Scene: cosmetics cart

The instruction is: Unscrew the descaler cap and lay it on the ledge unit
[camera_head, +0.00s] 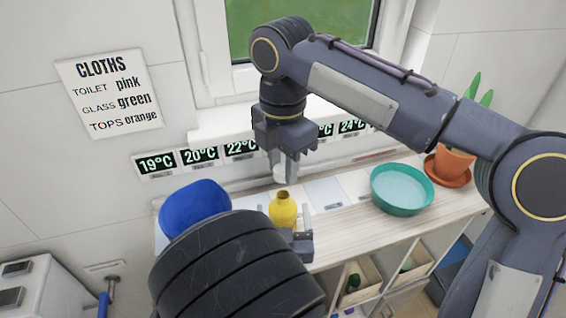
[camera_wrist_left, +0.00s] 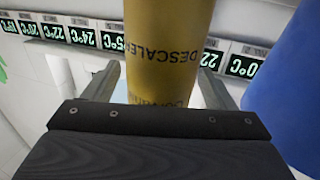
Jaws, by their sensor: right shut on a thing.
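The yellow descaler bottle (camera_head: 283,210) stands upright on the pale wood top of the ledge unit (camera_head: 345,223), its neck uncovered. Its label reads upside down in the left wrist view (camera_wrist_left: 165,55). My right gripper (camera_head: 284,168) is above the bottle, shut on the pale cap (camera_head: 280,174), which is clear of the neck and partly hidden by the fingers. My left gripper (camera_head: 290,222) is low at the bottle, one finger on each side. The left wrist view shows its fingers (camera_wrist_left: 160,82) spread, with a narrow gap beside the bottle; my left arm hides part of this.
A blue rounded object (camera_head: 194,207) stands close left of the bottle. A teal bowl (camera_head: 402,190) and a potted plant (camera_head: 450,165) stand to the right. Temperature cards (camera_head: 200,156) line the wall behind.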

